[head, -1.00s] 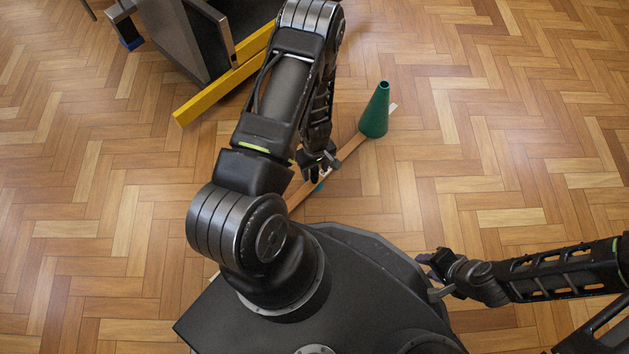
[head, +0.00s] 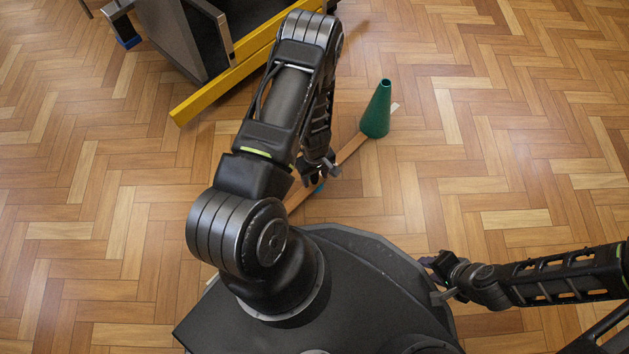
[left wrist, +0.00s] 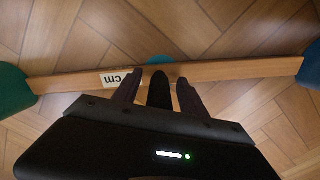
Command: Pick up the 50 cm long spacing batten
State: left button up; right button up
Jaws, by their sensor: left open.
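The wooden spacing batten (head: 349,149) lies on the floor, running diagonally past my left gripper. In the left wrist view the batten (left wrist: 238,70) crosses the picture, with a pale label reading "cm" (left wrist: 121,79). A green cone (head: 376,112) stands at its far part, hiding some of it; a pale end shows beyond. My left gripper (head: 322,176) is open over the batten's near part, and its fingertips (left wrist: 160,80) overlap the batten's edge in the wrist view. I cannot tell whether they touch it. My right gripper (head: 434,279) is away at the lower right; its jaw state is unclear.
A yellow beam (head: 218,91) and a dark grey cabinet-like object (head: 185,40) are at the upper left. Small teal-blue things show by the batten, one behind it (left wrist: 160,60) and one at its right end (left wrist: 311,66). The parquet at right is clear.

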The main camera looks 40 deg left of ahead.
pick_arm(q)
jog(key=shift+c, duration=0.2)
grip_shut()
dwell(0.5)
